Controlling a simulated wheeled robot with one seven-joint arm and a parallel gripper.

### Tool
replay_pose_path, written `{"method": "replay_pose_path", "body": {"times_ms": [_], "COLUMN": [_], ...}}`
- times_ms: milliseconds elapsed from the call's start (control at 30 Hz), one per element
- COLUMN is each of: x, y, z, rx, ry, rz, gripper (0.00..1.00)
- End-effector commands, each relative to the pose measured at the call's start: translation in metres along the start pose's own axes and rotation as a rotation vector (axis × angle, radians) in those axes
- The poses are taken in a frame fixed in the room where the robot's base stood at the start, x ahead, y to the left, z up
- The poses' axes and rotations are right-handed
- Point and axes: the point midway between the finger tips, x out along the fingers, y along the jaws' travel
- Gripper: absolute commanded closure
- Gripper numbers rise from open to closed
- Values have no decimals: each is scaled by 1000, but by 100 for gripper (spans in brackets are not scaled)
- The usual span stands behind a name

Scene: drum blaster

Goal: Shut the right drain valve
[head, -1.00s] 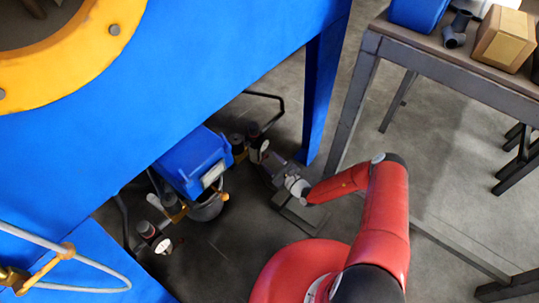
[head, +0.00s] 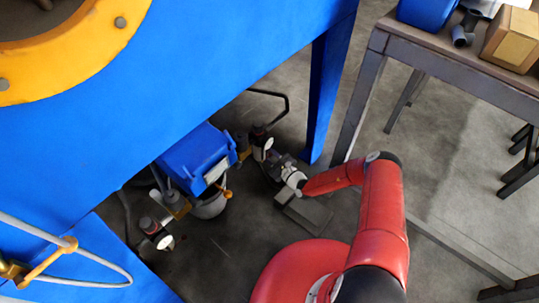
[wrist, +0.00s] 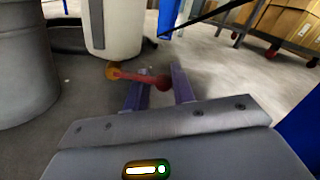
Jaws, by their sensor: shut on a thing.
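The right drain valve has a small brass body (wrist: 112,71) under a white cylinder (wrist: 124,28) in the wrist view. Its red lever (wrist: 140,77) sticks out to the right and ends in a round knob. My gripper (wrist: 162,88) is closed around the knob end of this lever, with one purple finger on each side. In the head view, my gripper (head: 270,160) is low under the blue machine (head: 240,60), beside the right filter unit (head: 262,142) with its white part. The lever there is hidden or too small to tell.
A blue box (head: 195,155) over a grey bucket (head: 209,206) is left of my gripper. Another filter unit (head: 155,235) stands further left. A blue machine leg (head: 325,95) is close on the right. A workbench (head: 450,70) stands right. Floor in front is partly clear.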

Motion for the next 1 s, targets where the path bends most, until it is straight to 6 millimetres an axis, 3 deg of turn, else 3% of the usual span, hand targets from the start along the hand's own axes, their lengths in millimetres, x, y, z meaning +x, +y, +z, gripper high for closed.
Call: {"method": "replay_pose_path", "body": {"times_ms": [400, 633, 667, 800, 1000], "x": [0, 1, 1, 1, 0], "y": [-4, -3, -3, -3, -4], "z": [10, 10, 10, 10, 9], "rx": [-154, -157, -157, -156, -157], "ry": [-33, -35, -35, -34, -31], "rz": [-13, -12, -12, -12, -13], "gripper": [98, 98, 74, 56, 54]}}
